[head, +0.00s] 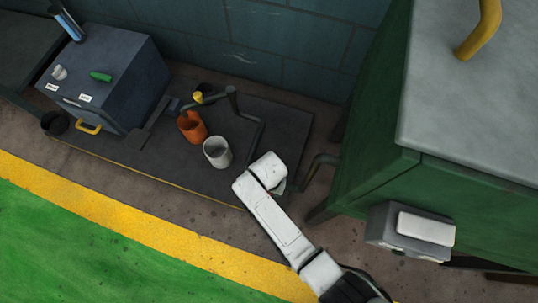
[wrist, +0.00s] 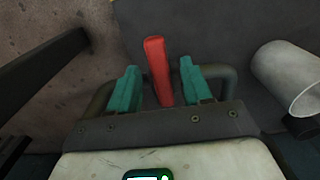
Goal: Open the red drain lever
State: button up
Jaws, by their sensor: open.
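The red drain lever (wrist: 157,70) shows in the wrist view as a short red bar, standing between the two teal fingers of my gripper (wrist: 161,82). My gripper is open, with a visible gap on each side of the lever. The lower end of the lever is hidden behind the dark gripper body. In the head view the white end of my arm (head: 268,172) hides the lever and the fingers.
The white cup also shows in the wrist view (wrist: 290,75). A green cabinet (head: 375,185) stands close on the right. A grey box (head: 110,75) stands at the left.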

jog(key=shift+f, duration=0.3)
jog(key=shift+c, duration=0.5)
grip_shut()
